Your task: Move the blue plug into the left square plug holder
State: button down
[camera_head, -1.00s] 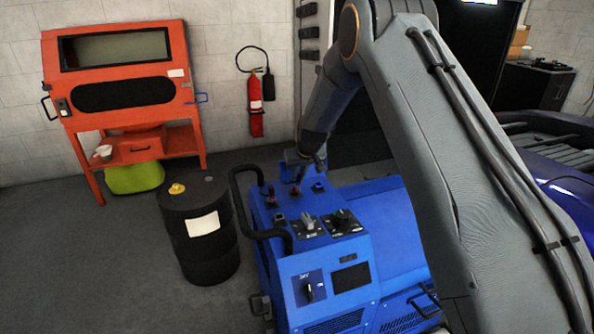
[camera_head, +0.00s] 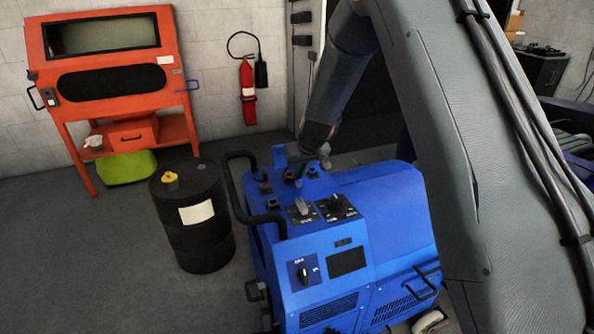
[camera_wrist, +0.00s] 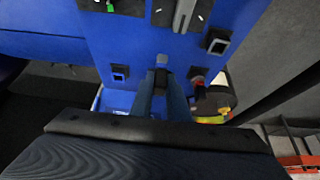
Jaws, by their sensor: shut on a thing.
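My gripper (camera_wrist: 161,88) points down at the top of the blue machine (camera_head: 395,205). In the wrist view its fingers are shut close together on what appears to be the blue plug. The plug is mostly hidden between the fingers, and a small grey-blue square patch shows just past their tips. A dark square holder (camera_wrist: 120,72) lies left of the fingers and another (camera_wrist: 217,41) lies to the upper right. A red plug (camera_wrist: 197,81) sits right of the fingers. In the head view my gripper (camera_head: 300,158) is small, at the machine's far edge; contact there cannot be told.
The machine's top carries a grey lever (camera_head: 301,206) and a black knob (camera_head: 335,202). A black handle bar (camera_head: 238,190) runs along its left side. A black drum (camera_head: 193,240) stands left of it. An orange cabinet (camera_head: 115,25) stands by the wall. Floor in front left is clear.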

jog(key=shift+s+d+b, duration=0.2)
jog(key=shift+s+b, duration=0.35)
jog(key=shift+s, duration=0.05)
jog(key=shift+s+d+b, duration=0.15)
jog(key=shift+s+b, duration=0.35)
jog(key=shift+s, duration=0.1)
jog(key=shift+s+a+p, duration=0.2)
jog(key=shift+p, duration=0.15)
jog(key=shift+s+a+f+p, duration=0.15)
jog(key=shift+s+a+p, duration=0.25)
jog(key=shift+a+p, duration=1.35)
jog(key=shift+s+a+f+p, duration=0.15)
jog(key=shift+s+a+p, duration=0.25)
jog(key=shift+a+p, duration=1.35)
jog(key=shift+s+a+f+p, duration=0.15)
jog(key=shift+s+a+p, duration=0.25)
jog(key=shift+a+p, duration=1.3)
jog(key=shift+d+f+b, duration=0.35)
jog(key=shift+f+b, duration=0.35)
jog(key=shift+f, duration=0.05)
jog(key=shift+d+f+b, duration=0.3)
jog(key=shift+f+b, duration=0.4)
jog(key=c, duration=1.6)
grip_release()
